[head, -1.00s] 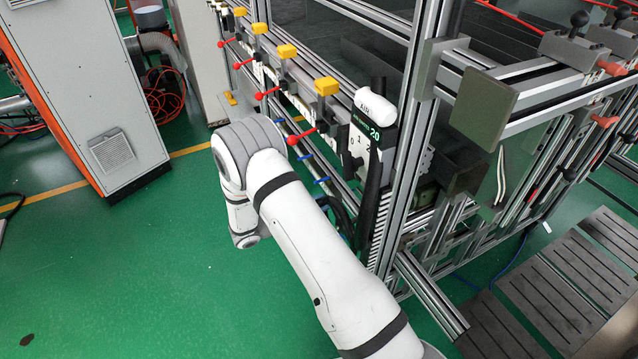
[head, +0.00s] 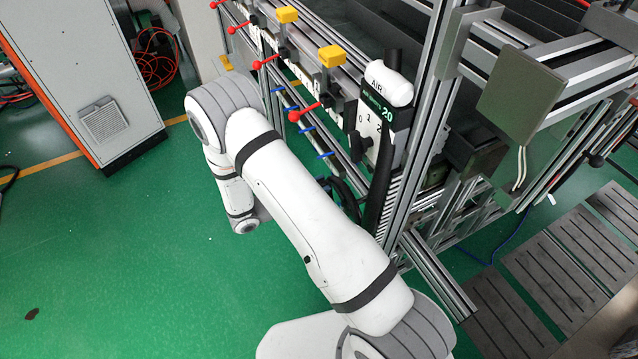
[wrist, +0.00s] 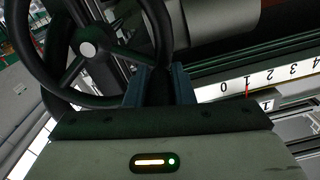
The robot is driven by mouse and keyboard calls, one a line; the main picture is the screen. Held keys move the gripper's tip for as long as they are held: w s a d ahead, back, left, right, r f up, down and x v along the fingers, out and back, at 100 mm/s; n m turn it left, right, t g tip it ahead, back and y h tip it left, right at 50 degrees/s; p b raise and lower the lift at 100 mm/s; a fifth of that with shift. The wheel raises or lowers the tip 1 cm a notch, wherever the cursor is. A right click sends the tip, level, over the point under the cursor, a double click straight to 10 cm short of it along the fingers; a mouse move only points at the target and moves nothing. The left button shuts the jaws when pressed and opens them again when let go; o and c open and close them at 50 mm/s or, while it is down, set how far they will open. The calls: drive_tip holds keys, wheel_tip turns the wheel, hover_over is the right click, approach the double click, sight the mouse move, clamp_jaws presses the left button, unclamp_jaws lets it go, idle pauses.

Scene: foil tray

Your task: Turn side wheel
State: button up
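The side wheel (wrist: 155,20) is a black handwheel with spokes and a pale round hub, at the upper left of the wrist view. My gripper (wrist: 160,75) shows there at bottom centre, its two blue-grey fingers pointing up at the wheel's lower right rim. The fingers stand apart with something dark between them. I cannot tell whether this is part of the wheel or whether they press on it. In the head view my white arm hides this area, and neither wheel nor gripper can be made out.
A white number scale (wrist: 270,78) with a red pointer lies right of the fingers, below a grey cylinder (wrist: 222,22). In the head view an aluminium-framed machine (head: 440,120) with red-knobbed levers (head: 303,112) and an AIR panel (head: 372,125) stands right of my arm.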

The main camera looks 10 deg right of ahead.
drive_tip(key=o, duration=0.3)
drive_tip(key=shift+s+a, duration=0.2)
drive_tip(key=shift+o, duration=0.7)
drive_tip(key=shift+d, duration=0.1)
drive_tip(key=shift+w, duration=0.1)
